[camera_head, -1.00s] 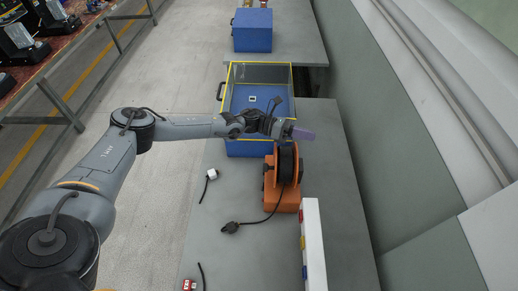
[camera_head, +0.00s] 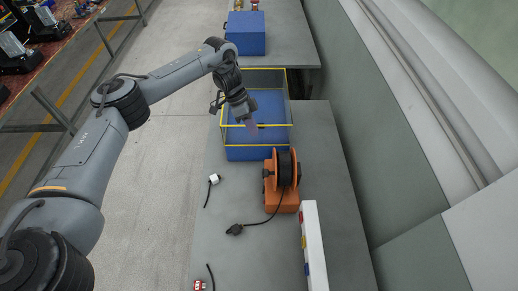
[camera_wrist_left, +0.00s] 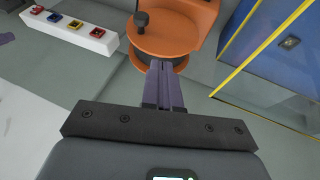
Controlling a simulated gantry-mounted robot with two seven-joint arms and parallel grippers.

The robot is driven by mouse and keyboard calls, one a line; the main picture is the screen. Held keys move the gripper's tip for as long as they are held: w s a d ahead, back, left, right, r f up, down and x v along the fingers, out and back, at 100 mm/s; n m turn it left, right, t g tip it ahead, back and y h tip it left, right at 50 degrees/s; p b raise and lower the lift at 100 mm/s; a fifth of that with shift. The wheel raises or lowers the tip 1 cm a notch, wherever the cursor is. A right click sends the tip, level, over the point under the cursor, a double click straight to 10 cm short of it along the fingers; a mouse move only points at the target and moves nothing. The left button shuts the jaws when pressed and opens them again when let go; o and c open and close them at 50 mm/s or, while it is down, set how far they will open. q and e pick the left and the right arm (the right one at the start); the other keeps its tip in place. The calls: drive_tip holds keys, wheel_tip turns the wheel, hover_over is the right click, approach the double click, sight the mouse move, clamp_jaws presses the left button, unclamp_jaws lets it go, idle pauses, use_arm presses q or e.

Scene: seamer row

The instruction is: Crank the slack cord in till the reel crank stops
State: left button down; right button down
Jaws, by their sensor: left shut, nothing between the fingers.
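The orange cord reel (camera_head: 287,203) stands on the grey bench with a dark drum (camera_head: 285,168). Its orange side disc (camera_wrist_left: 170,33) faces me in the left wrist view, carrying the dark crank knob (camera_wrist_left: 142,19). A black cord runs from the reel across the bench to a black plug (camera_head: 235,230). My left gripper (camera_head: 253,124) is over the blue glass-sided box, behind and left of the reel. Its purple fingers (camera_wrist_left: 163,68) are shut and empty, pointing toward the disc; they look apart from the knob. My right gripper is not in view.
The blue box with yellow-edged clear walls (camera_head: 257,153) stands just behind the reel. A white strip with coloured buttons (camera_head: 313,240) lies in front of it. A white plug (camera_head: 214,179) lies left. Another blue box (camera_head: 246,36) stands farther back.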

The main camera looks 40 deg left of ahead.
sight(278, 169)
use_arm(q)
drive_tip(key=s+d+p+x, duration=0.1)
drive_tip(key=s+x, duration=0.1)
drive_tip(key=x, duration=1.1)
drive_tip(key=shift+s+r, duration=0.2)
drive_tip(key=shift+r, duration=0.05)
drive_tip(key=shift+p, duration=0.3)
drive_tip(key=shift+s+d+y, duration=0.2)
drive_tip(key=shift+y, duration=0.2)
